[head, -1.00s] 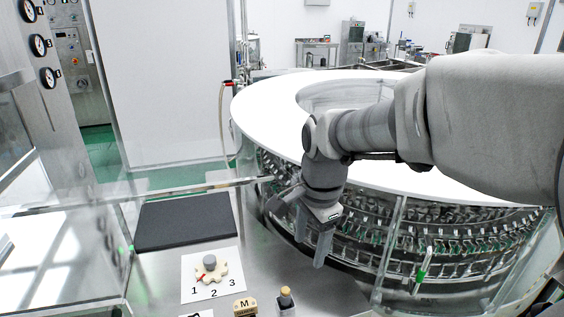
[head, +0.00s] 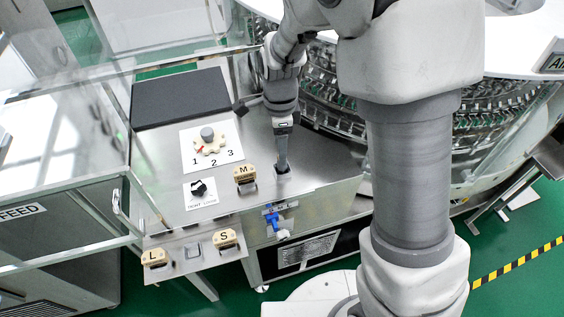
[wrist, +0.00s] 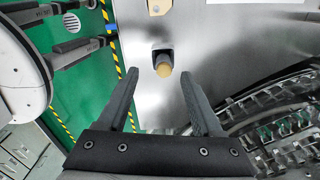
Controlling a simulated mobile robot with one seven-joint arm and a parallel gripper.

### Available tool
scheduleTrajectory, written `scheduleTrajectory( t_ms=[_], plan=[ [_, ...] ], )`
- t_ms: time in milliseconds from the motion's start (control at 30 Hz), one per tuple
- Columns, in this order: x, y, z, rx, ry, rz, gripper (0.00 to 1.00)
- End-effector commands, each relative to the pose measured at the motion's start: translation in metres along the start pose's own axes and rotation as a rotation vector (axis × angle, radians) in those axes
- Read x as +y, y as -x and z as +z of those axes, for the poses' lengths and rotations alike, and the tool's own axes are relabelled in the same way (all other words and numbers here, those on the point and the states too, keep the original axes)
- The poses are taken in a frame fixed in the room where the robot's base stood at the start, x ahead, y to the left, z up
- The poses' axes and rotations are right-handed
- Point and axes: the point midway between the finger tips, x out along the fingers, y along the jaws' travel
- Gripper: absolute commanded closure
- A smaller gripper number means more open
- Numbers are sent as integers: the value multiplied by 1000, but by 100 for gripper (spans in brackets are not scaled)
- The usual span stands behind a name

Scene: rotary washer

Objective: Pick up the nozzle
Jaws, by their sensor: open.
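The likely nozzle is a dark upright piece with a round tan top (wrist: 163,69), standing in a square recess in the steel worktop. In the wrist view it lies between my gripper's (wrist: 159,76) two dark fingers, near their tips, with gaps on both sides. In the head view my gripper (head: 262,138) points down over the worktop with its fingers spread. One finger reaches down over the square recess and mostly hides the nozzle there. My gripper is open and holds nothing.
Tan blocks marked M (head: 245,174), S (head: 225,239) and L (head: 154,258) stand nearby. A knob on a 1-2-3 plate (head: 209,142), a black knob (head: 199,189) and a dark pad (head: 180,97) are to the left. The rotary washer (head: 325,85) stands behind.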

Motion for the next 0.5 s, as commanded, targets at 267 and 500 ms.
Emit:
scheduleTrajectory(
  t_ms=[267, 500],
  plan=[
    [-1, -21, -2, 0, -1, 1, 33],
    [-6, -55, -4, 0, 0, 2, 33]
  ],
)
